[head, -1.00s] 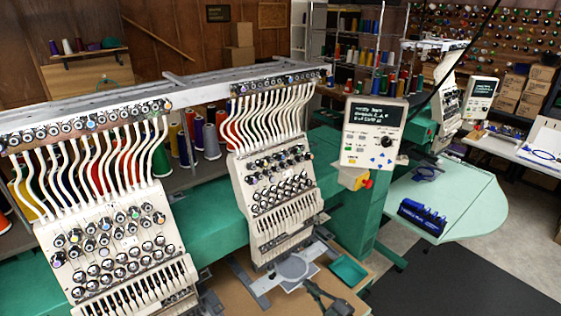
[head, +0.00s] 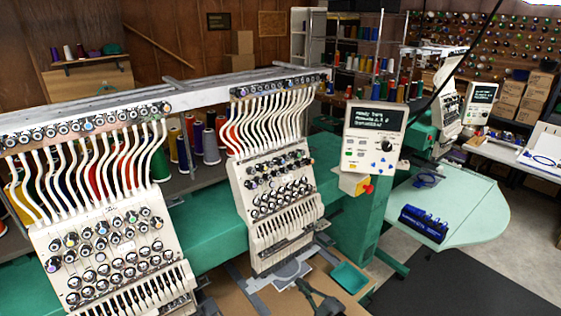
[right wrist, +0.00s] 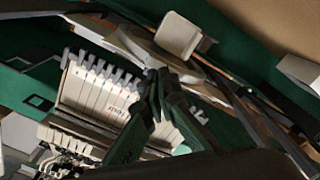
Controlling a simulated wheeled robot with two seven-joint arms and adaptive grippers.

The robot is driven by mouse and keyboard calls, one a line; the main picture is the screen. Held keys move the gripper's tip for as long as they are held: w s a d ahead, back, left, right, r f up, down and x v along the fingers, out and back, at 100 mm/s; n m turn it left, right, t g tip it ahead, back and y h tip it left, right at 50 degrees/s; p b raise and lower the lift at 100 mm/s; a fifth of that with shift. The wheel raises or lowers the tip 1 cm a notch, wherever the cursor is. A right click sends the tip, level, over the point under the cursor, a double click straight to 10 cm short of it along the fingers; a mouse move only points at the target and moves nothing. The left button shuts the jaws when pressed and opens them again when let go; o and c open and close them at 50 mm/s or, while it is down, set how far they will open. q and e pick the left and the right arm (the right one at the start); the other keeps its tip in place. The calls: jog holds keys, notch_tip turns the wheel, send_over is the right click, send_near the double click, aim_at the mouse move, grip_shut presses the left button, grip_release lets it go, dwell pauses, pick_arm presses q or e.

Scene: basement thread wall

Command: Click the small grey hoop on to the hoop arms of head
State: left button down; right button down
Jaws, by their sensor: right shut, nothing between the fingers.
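The small grey hoop (head: 287,273) is low under the needles of the second embroidery head (head: 277,190), between the grey hoop arms (head: 238,278). I cannot tell whether it is clicked on to them. In the right wrist view a pale grey curved part, likely the hoop (right wrist: 140,42), lies just beyond the fingertips, with a pale block (right wrist: 178,36) at its edge. My right gripper (head: 303,284) is shut and empty, its tips close to the hoop's near right side; contact is unclear. Its dark fingers also show in the right wrist view (right wrist: 158,78). My left gripper is out of view.
A teal tray (head: 349,277) lies right of my right gripper on the brown table. A control panel (head: 374,130) with a red button (head: 368,188) stands above. Another multi-needle head (head: 110,255) is at left. A blue rack (head: 424,222) sits on the pale green table.

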jog(key=p+v, duration=0.3)
jog(key=v, duration=0.4)
dwell(0.4)
